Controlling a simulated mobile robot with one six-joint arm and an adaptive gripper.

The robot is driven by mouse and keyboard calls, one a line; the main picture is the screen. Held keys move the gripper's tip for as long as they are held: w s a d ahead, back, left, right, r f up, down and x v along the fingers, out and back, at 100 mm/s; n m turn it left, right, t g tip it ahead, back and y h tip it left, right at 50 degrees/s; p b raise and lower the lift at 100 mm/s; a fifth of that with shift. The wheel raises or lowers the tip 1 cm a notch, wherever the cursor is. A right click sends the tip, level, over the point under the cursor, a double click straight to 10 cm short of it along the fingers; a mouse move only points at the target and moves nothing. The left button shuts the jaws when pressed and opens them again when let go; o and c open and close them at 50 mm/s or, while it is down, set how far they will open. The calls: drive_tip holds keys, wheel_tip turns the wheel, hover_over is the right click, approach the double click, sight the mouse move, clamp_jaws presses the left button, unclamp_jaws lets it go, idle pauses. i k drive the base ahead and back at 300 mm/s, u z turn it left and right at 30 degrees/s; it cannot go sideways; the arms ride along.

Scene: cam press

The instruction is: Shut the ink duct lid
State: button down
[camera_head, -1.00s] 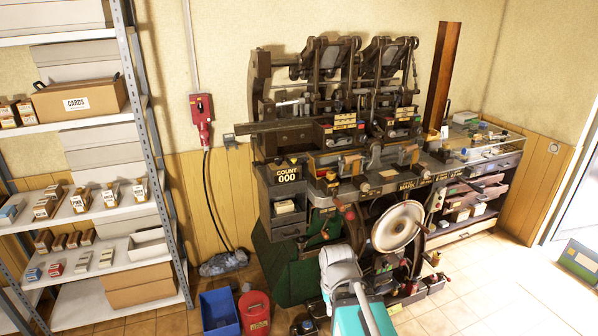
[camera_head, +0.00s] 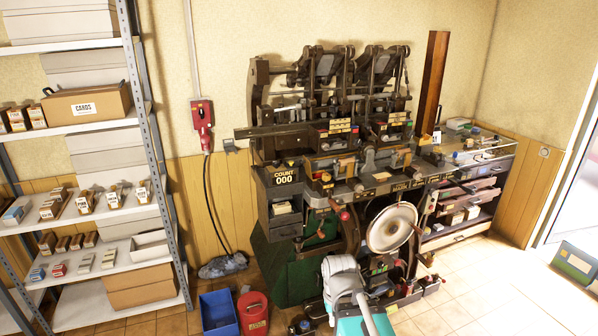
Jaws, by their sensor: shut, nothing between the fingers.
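The dark press (camera_head: 262,120) stands against the back wall, with a green base and a pale round wheel (camera_head: 392,228) low at its front. Two dark tilted plates, a left one (camera_head: 327,66) and a right one (camera_head: 373,63), sit on its upper frames. I cannot tell which part is the ink duct lid or whether it is open. My pale grey arm shows at the bottom middle, in front of the press's lower part. My gripper cannot be made out.
Metal shelves (camera_head: 150,130) with boxes fill the left. A blue bin (camera_head: 219,313) and a red can (camera_head: 253,312) stand on the floor before the press. A bench with drawers (camera_head: 455,235) adjoins its right side. Tiled floor at the lower right is mostly clear.

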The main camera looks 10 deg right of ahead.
sight(308, 166)
drive_tip(key=u, duration=0.55)
drive_tip(key=i, duration=1.05)
drive_tip(key=z, duration=0.7)
